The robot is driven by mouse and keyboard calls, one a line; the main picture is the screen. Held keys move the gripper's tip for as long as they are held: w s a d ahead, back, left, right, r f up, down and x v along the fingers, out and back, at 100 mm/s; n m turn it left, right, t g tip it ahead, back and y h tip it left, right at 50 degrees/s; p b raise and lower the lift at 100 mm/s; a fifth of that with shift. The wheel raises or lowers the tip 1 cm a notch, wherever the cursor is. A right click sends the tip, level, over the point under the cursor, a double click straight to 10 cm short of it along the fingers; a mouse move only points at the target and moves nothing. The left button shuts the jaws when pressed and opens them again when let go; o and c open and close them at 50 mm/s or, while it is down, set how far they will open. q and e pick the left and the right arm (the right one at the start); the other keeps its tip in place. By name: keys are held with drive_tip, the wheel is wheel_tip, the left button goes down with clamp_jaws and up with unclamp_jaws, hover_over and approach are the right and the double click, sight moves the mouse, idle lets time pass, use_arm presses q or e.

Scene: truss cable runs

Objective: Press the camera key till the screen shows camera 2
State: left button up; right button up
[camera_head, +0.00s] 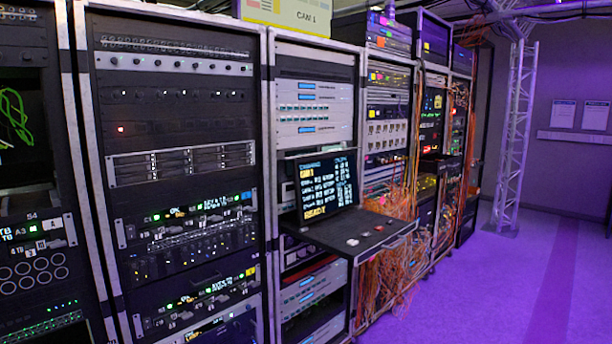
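A dark screen (326,187) with yellow and white text stands at the back of a pull-out shelf (362,255) in the middle rack. Its top yellow line is small and seems to read CAM 1; the bottom yellow line seems to read READY. A few small keys lie on the shelf: a pale one (352,242) near the front edge and a reddish one (378,228) to its right. Any labels on the keys are too small to read, so I cannot tell which is the camera key. Neither of my grippers is in view.
A pale sign (287,15) above the middle rack appears to read CAM 1. Racks stand on both sides of the shelf. Orange cables (398,270) hang close to its right. Purple floor (500,290) is clear at right, before a truss tower (515,140).

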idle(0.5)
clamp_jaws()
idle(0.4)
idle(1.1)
